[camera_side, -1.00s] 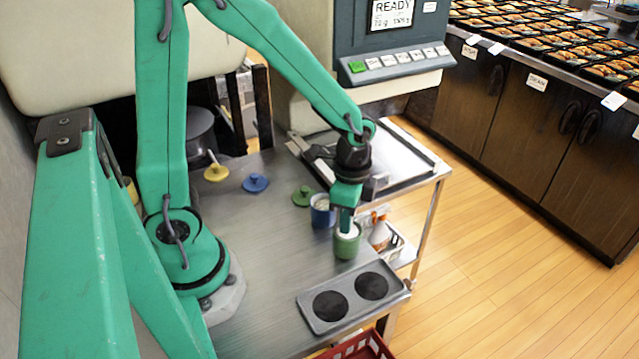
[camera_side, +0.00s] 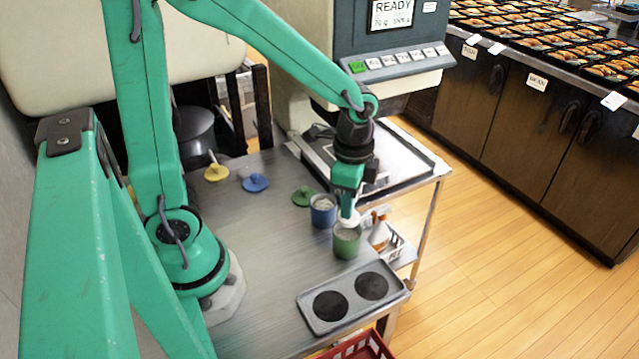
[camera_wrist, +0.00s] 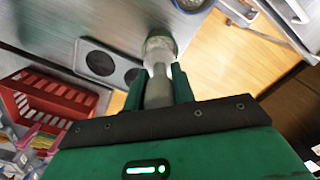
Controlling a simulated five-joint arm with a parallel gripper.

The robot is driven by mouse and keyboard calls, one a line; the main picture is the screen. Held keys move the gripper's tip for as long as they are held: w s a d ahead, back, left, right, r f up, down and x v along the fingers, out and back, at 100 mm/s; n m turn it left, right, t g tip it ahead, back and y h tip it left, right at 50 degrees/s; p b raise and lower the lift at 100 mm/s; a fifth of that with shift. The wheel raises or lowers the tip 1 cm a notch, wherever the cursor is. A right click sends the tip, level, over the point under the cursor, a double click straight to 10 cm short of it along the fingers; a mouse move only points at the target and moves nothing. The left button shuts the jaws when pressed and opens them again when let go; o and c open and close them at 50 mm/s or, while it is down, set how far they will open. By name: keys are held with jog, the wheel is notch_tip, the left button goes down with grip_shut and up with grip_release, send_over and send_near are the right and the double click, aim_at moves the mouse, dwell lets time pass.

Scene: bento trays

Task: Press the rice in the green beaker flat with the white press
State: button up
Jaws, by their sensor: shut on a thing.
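The green beaker (camera_side: 346,243) stands on the steel table, with pale rice visible inside its mouth. My gripper (camera_side: 347,203) is shut on the white press, above the beaker. The white press (camera_side: 349,220) points down, its round foot at or just above the beaker's rim; I cannot tell the exact gap. In the wrist view the press's handle (camera_wrist: 158,92) sits between my gripper's fingers (camera_wrist: 159,88), and its foot hides most of the beaker.
A blue beaker (camera_side: 323,213) with pale contents stands just behind the green one. A grey plate with two dark round recesses (camera_side: 315,322) is in front. A red crate (camera_wrist: 50,100) sits below the table edge.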

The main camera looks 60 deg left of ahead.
jog(key=shift+r, duration=1.05)
jog(key=shift+r, duration=2)
jog(key=shift+a, duration=0.1)
